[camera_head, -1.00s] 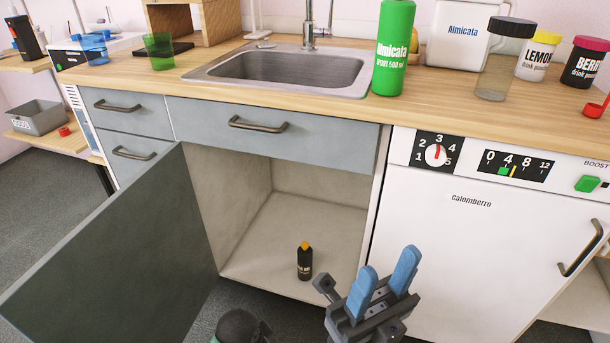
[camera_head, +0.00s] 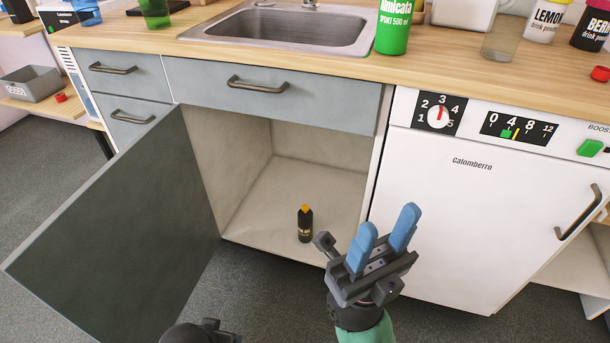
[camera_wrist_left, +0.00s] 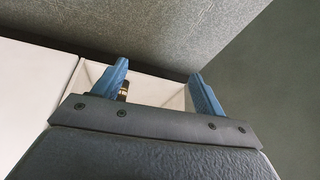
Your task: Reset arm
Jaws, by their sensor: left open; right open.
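My right gripper (camera_head: 388,238) is open and empty, its two blue fingers standing apart in front of the cupboard's right side and the white appliance. My left gripper is mostly below the head view's lower edge, where only a dark part of its arm shows. In the left wrist view, the left gripper (camera_wrist_left: 160,82) is open, with nothing held between its blue fingers. A small black bottle with an orange top (camera_head: 305,224) stands upright on the floor of the open cupboard (camera_head: 275,220). In the left wrist view it is partly hidden behind the left finger.
The grey cupboard door (camera_head: 120,240) stands wide open to the left. A white appliance (camera_head: 460,220) with dials is on the right. The wooden counter (camera_head: 440,75) holds a sink (camera_head: 290,28), a green bottle (camera_head: 394,28) and jars. The grey floor (camera_head: 260,295) in front is clear.

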